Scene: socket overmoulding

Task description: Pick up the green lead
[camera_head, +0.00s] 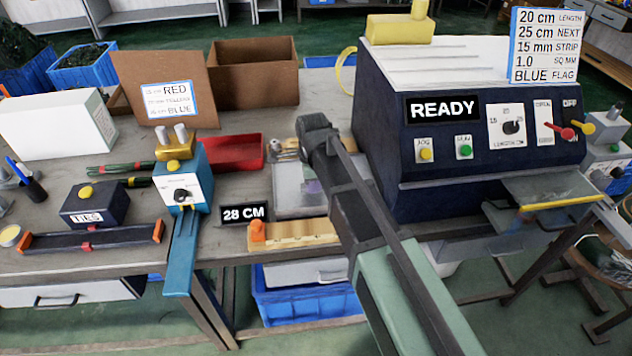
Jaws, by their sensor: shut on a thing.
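No single green lead can be picked out for sure. Thin green-and-red strips (108,169) lie at the left of the bench, in front of the white box, and a dark strip with a green part lies beside them. They are too small to tell apart well. My arm comes in from the bottom right and reaches over the middle of the bench. Its dark end is above a pale tray (287,195). My gripper's jaws do not show, and anything in them is hidden.
A dark blue machine (440,165) marked READY stands right of my arm. A blue press (187,187), a TIES box (95,206), a red tray (236,152) and a wooden block (303,233) are on the bench. A cardboard box (254,80) stands at the back.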

